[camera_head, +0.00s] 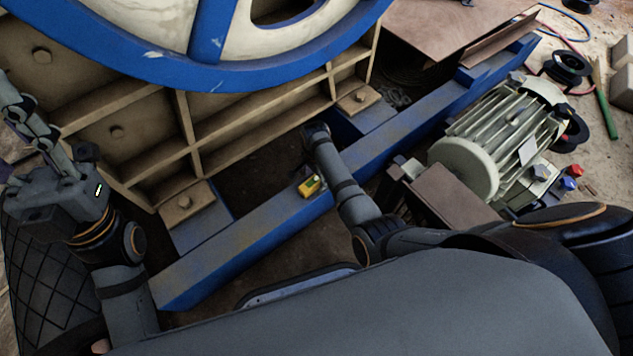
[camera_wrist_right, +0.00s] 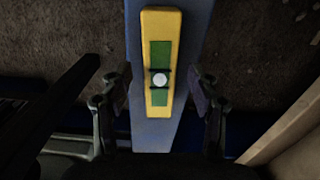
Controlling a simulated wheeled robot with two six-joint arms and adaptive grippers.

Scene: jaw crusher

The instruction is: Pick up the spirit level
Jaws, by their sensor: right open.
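The spirit level (camera_head: 309,188) is a small yellow bar with green on it, lying on the blue beam just left of my right forearm in the head view. In the right wrist view the spirit level (camera_wrist_right: 162,128) lies lengthwise along the beam, with a green panel and a round white spot. My right gripper (camera_wrist_right: 160,98) is open, with one finger on each side of the level and a gap to both. In the head view the right jaws are not clearly visible. My left gripper (camera_head: 22,118) is at the far left, away from the level; its jaw state is unclear.
The blue beam (camera_head: 250,245) runs diagonally beside the tan ribbed crusher body (camera_head: 150,133) and blue-rimmed wheel (camera_head: 240,72). A motor (camera_head: 510,130) stands on the right. In the wrist view, dark ground lies either side of the beam and a tan edge (camera_wrist_right: 290,130) is at lower right.

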